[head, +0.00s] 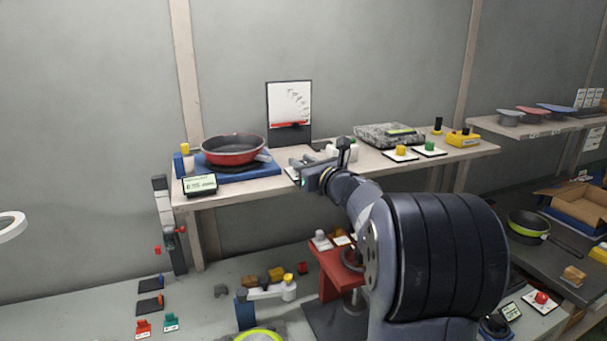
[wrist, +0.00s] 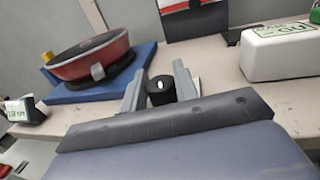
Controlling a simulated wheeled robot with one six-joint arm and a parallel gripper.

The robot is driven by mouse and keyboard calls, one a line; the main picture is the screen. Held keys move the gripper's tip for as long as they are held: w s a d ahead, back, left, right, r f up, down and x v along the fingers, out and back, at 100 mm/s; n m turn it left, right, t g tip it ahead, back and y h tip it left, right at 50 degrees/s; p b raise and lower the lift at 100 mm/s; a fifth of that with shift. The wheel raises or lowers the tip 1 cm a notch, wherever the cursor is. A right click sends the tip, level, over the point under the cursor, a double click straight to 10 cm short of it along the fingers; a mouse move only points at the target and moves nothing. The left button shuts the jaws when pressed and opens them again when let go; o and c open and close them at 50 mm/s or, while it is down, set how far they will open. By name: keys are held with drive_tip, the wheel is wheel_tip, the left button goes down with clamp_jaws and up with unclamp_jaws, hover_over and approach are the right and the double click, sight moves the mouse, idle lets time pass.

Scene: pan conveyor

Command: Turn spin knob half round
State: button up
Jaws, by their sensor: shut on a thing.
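The spin knob (wrist: 161,93) is a short black cylinder with a white mark on its top, standing on the shelf in the wrist view. My gripper (wrist: 158,88) is shut on it, one finger on each side. In the head view my gripper (head: 300,167) reaches to the shelf's front edge, and the knob itself is hidden there. A red pan (head: 232,150) sits on a blue base (head: 246,172) just left of the knob. A small display (head: 199,185) stands at the base's front left corner.
A white box (wrist: 279,50) stands right of the knob. A black-framed gauge panel (head: 289,105) stands behind. Further right on the shelf (head: 372,170) are a grey slab (head: 388,134) and yellow and green buttons (head: 401,150). The lower bench holds several small items.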

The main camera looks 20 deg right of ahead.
drive_tip(key=m+h+b, duration=0.1)
drive_tip(key=h+b, duration=0.1)
drive_tip(key=b, duration=0.1)
drive_tip(key=m+h+b, duration=0.2)
drive_tip(key=b, duration=0.1)
drive_tip(key=shift+a+f, duration=0.1)
drive_tip(key=shift+f, duration=0.25)
drive_tip(key=m+h+b, duration=0.1)
drive_tip(key=h+b, duration=0.1)
drive_tip(key=shift+r+b, duration=0.15)
drive_tip(key=shift+b, duration=0.15)
drive_tip(key=shift+r+m+h+b, duration=0.2)
drive_tip(key=shift+m+h+b, duration=0.15)
drive_tip(key=shift+h, duration=0.15)
drive_tip(key=o, duration=0.9)
drive_tip(key=shift+o, duration=0.2)
drive_tip(key=v, duration=1)
drive_tip(key=shift+s, duration=0.35)
drive_tip(key=shift+w, duration=0.15)
